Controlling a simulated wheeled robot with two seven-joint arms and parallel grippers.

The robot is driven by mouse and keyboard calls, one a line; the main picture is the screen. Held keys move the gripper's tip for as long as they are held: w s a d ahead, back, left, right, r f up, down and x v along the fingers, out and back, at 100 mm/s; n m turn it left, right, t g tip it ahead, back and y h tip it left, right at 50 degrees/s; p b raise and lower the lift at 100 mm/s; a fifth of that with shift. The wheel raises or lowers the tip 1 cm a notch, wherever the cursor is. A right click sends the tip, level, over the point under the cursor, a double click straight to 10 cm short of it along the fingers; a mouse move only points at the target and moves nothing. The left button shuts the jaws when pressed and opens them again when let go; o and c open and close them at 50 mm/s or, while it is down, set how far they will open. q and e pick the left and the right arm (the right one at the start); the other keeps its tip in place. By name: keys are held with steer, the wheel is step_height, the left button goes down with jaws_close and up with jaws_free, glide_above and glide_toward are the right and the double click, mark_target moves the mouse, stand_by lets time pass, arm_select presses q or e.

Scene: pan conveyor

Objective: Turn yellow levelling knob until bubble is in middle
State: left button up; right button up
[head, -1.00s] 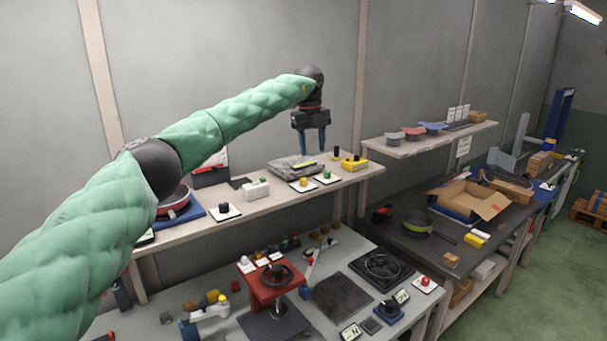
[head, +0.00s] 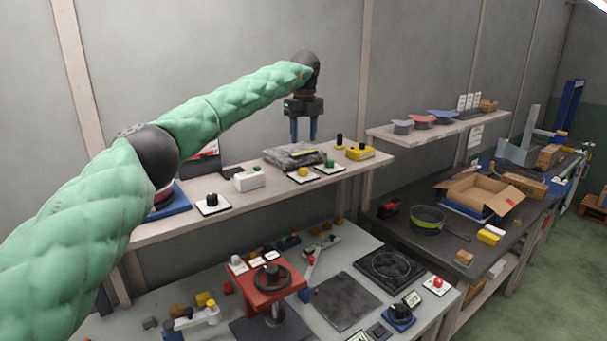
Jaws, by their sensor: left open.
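A yellow knob (head: 303,172) sits on a small white plate at the front of the upper shelf. Just behind it lies a grey slab (head: 278,157) with a slim yellow-green strip (head: 305,152) on top, perhaps the level vial. The bubble is too small to make out. My left gripper (head: 303,137) points down, open and empty, its two blue fingers apart. In the picture it appears above the slab and the yellow knob, touching neither as far as I can see. My right gripper is out of view.
Next to the yellow knob are a green knob (head: 329,163), a white box (head: 249,180) and a black knob (head: 212,199). A yellow box (head: 360,153) and a black-topped post (head: 339,141) stand to the right. The lower bench holds a red stand (head: 266,290) with a handwheel.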

mark_target(303, 168)
arm_select(q)
steer(key=shift+s+f+b, duration=0.25)
steer(key=shift+f+b, duration=0.65)
steer(key=shift+f, duration=0.4)
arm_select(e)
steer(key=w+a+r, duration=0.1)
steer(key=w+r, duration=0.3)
arm_select(q)
steer(key=shift+f+p, duration=1.8)
steer(key=shift+f, duration=2.05)
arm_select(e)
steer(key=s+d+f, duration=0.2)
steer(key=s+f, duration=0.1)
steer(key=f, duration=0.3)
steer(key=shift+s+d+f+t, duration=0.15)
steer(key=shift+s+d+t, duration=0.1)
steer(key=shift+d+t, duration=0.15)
arm_select(q)
steer(key=c, duration=1)
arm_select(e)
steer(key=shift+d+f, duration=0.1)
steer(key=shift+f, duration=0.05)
